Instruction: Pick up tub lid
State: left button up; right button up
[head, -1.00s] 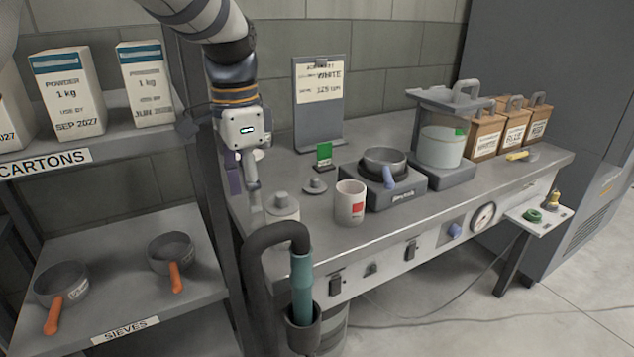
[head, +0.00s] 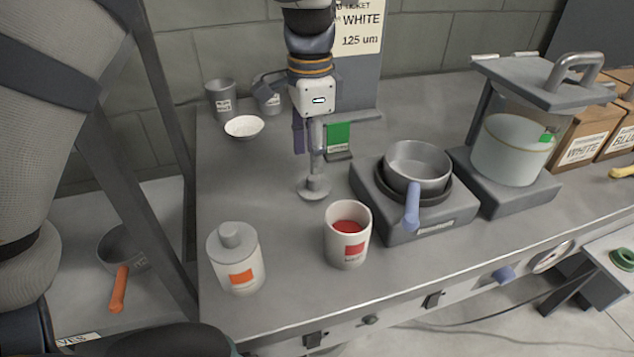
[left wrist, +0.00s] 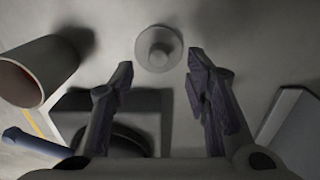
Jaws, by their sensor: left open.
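The tub lid (head: 314,190) is a small grey disc with a round knob, lying flat on the bench. It also shows in the left wrist view (left wrist: 159,48), just beyond the fingertips. My left gripper (head: 309,154) points down above the lid in the head view, partly in front of it. In the left wrist view its two fingers (left wrist: 160,68) are apart with nothing between them; the lid's knob lines up with the gap. An open white tub (head: 347,250) with a red label and red contents stands right of the lid, nearer the front edge. My right gripper is out of view.
A lidded tub with an orange label (head: 238,262) stands front left. A pan with a blue handle (head: 417,167) sits on a grey unit to the right. A green card (head: 338,139) stands behind the lid. A white dish (head: 244,127) is at back left.

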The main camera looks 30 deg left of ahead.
aim_at(313, 177)
pick_arm(q)
jog(key=f, duration=0.5)
jog(key=shift+d+f, duration=0.2)
jog(key=shift+f, duration=0.15)
jog(key=c, duration=0.9)
jog(key=shift+c, duration=0.2)
jog(key=shift+r, duration=0.1)
